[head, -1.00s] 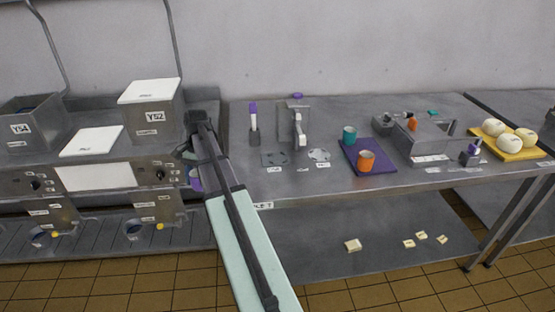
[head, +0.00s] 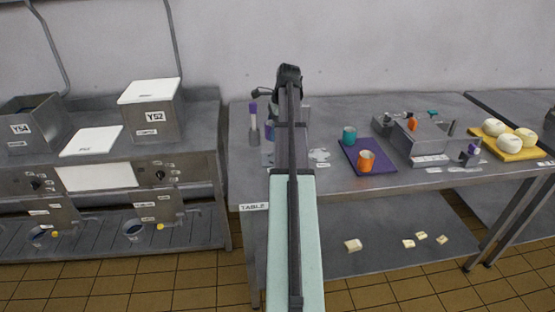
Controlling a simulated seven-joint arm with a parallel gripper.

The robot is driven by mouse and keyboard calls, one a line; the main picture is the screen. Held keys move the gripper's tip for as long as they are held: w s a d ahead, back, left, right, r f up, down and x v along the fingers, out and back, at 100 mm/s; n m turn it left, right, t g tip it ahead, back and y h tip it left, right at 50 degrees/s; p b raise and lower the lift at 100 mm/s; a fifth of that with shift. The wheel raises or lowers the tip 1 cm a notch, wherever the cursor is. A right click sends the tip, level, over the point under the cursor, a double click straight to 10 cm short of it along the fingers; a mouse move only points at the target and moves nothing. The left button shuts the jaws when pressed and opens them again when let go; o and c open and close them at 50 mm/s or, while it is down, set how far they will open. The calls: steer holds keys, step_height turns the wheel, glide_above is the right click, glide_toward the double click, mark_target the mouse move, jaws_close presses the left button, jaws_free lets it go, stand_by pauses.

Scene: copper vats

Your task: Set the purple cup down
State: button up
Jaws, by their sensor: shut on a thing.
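The purple cup (head: 268,148) shows only as a small purple patch at the left edge of my arm, over the left part of the middle table; the rest of it is hidden behind the arm. My gripper is mostly hidden behind my own arm too, with the cup held in it. I cannot tell how far the cup's base is from the table top. A purple tray (head: 377,169) on the table (head: 450,112) carries a teal cup (head: 349,135) and an orange cup (head: 366,161).
A purple-topped upright thing (head: 253,120) stands close left of my arm. A grey disc (head: 319,155) lies to its right. A grey metal box (head: 425,140) stands right of the tray, and a yellow board (head: 512,153) with white round things lies at the far right.

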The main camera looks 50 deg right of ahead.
steer(key=shift+s+d+r+m, duration=0.2)
steer(key=shift+s+d+m, duration=0.2)
steer(key=shift+s+d, duration=0.2)
steer(key=shift+d+f, duration=0.1)
steer(key=shift+f, duration=4.8)
steer(key=o, duration=1.1)
steer(key=shift+f, duration=0.1)
steer(key=v, duration=1.2)
steer(key=shift+s, duration=0.1)
